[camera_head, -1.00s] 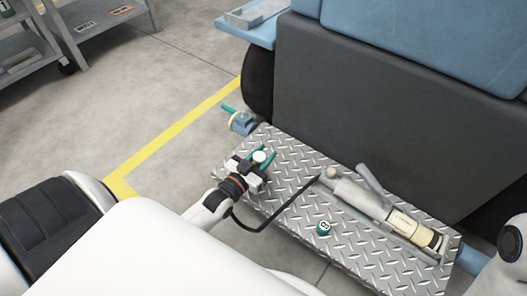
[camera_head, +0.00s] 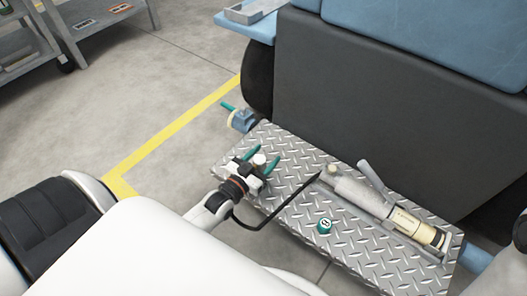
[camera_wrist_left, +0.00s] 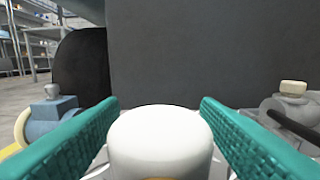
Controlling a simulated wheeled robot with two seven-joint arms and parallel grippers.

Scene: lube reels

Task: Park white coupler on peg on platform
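The white coupler (camera_head: 259,160) is a short white cylinder at the near left end of the diamond-plate platform (camera_head: 285,151). My left gripper (camera_head: 262,160) is open, with one green finger on each side of the coupler. In the left wrist view the coupler (camera_wrist_left: 160,140) stands upright between the two fingers (camera_wrist_left: 160,104), with narrow gaps on both sides. Its lower end and any peg under it are hidden, so I cannot tell how it is seated. My right gripper is out of view.
A grease pump (camera_head: 385,208) lies along the right of the platform, with a black hose (camera_head: 290,205) in front of it. A small green round item (camera_head: 324,226) sits nearby. A blue fixture (camera_head: 241,121) stands beyond the left end. A dark machine wall (camera_head: 370,120) rises behind.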

